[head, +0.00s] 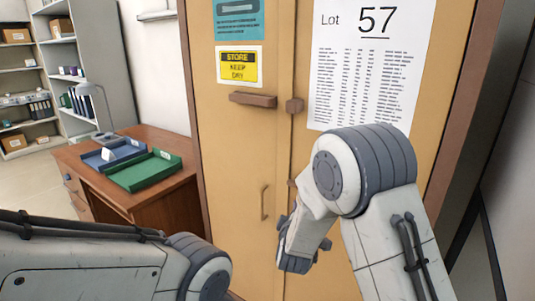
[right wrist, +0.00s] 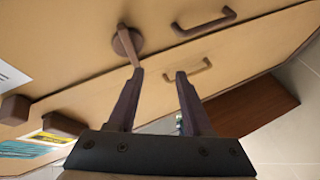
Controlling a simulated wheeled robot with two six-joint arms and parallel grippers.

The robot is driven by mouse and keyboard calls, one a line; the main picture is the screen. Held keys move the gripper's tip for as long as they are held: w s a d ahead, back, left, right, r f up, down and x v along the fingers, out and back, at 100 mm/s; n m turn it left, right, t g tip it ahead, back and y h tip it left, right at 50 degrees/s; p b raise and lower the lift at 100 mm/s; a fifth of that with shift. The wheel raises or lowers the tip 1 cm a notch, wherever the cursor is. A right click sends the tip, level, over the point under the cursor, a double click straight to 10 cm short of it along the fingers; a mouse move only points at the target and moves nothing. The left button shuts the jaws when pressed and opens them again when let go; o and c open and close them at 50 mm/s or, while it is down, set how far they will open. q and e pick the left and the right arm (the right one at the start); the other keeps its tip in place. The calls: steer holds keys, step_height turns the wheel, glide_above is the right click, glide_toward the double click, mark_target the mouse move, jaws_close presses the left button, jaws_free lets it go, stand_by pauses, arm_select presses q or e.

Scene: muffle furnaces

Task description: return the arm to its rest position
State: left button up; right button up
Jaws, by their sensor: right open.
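My right arm reaches in from the right in the head view, in front of a tan two-door cabinet (head: 236,140). In the right wrist view my right gripper (right wrist: 157,73) is open, with nothing between its two dark fingers. Its left finger lines up with a brown round latch with a short lever (right wrist: 127,42) on the cabinet; I cannot tell whether they touch. Two brown handles, one at the top (right wrist: 205,22) and one lower (right wrist: 187,75), lie beyond the fingers. My left arm shows at the lower left, but its gripper is out of view.
A brown desk (head: 160,205) with a green tray (head: 145,171) and a blue tray (head: 106,155) stands left of the cabinet. Shelves (head: 98,60) stand farther back. A brown block (head: 253,100) sticks out from the left door. A "Lot 57" sheet (head: 370,60) hangs on the right door.

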steer(key=s+d+f+m+g+y, duration=0.1)
steer(key=s+d+m+g, duration=0.25)
steer(key=s, duration=0.55)
steer(key=s+d+f+m+g, duration=0.1)
steer(key=s+d+m+g, duration=0.1)
steer(key=s+m+g, duration=0.45)
steer(key=s+d+f+m+g+y, duration=0.1)
steer(key=s+d+f+m, duration=0.15)
steer(key=s, duration=0.75)
steer(key=s+a+r+n+g+p, duration=0.3)
steer(key=s+a+r+n, duration=0.4)
steer(key=s+a+r, duration=0.3)
steer(key=s+a, duration=0.2)
steer(key=s, duration=0.2)
steer(key=shift+s+a+y, duration=0.25)
steer(key=shift+a+y, duration=0.1)
steer(key=shift+y, duration=0.05)
